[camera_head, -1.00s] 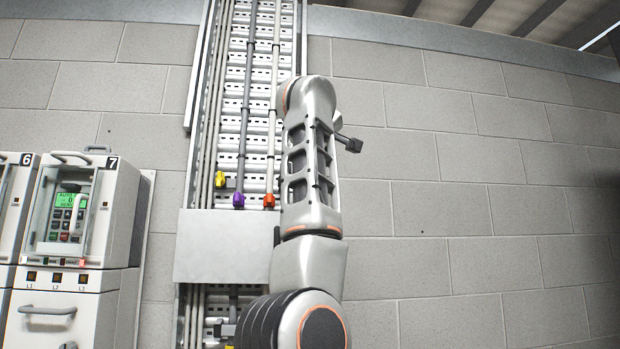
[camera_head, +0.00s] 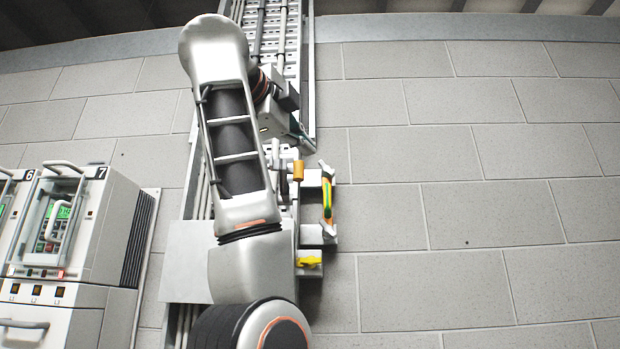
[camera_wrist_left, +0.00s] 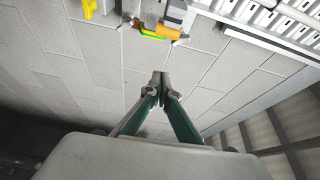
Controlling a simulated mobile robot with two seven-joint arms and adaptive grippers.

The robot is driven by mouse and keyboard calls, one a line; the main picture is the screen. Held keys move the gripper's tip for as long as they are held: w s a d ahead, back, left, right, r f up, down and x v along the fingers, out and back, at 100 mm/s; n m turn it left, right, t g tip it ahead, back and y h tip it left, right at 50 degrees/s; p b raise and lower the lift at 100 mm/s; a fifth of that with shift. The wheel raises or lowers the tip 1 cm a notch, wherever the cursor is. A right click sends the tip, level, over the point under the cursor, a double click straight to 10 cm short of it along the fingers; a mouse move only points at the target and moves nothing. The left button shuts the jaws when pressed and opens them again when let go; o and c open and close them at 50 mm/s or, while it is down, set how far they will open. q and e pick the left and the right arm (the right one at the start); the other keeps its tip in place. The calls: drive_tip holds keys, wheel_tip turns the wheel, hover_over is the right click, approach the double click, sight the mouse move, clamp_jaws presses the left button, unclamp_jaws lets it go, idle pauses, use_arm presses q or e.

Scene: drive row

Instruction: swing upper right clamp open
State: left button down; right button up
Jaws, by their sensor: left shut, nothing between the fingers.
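An orange clamp piece (camera_head: 298,170) sits by the upper grey bracket (camera_head: 313,178) at the right side of the cable tray. It also shows at the top of the left wrist view (camera_wrist_left: 169,31). A green-and-yellow striped piece (camera_head: 327,195) stands upright beside it, between the upper and lower brackets. A yellow clamp piece (camera_head: 308,262) is at the lower bracket. My left gripper (camera_head: 304,140) is just above the orange piece, partly hidden by its own wrist. In the left wrist view its fingertips (camera_wrist_left: 160,76) are together, empty and apart from the clamp.
The slotted cable tray (camera_head: 309,60) runs up the block wall, partly behind my left arm. A grey cover plate (camera_head: 188,262) spans it lower down. Grey cabinets (camera_head: 95,235) stand at the left. The wall (camera_head: 460,200) to the right is bare.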

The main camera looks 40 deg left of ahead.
sight(298, 164)
use_arm(q)
drive_tip(key=w+a+p, duration=0.3)
drive_tip(key=w+a, duration=0.2)
drive_tip(key=w, duration=0.2)
drive_tip(key=shift+w, duration=0.3)
drive_tip(key=shift+s+a, duration=0.1)
idle(0.3)
drive_tip(key=shift+s+a+b, duration=0.4)
drive_tip(key=shift+s+a, duration=0.15)
drive_tip(key=shift+s, duration=0.15)
drive_tip(key=shift+s+a, duration=0.1)
drive_tip(key=shift+s, duration=0.05)
drive_tip(key=shift+w, duration=0.2)
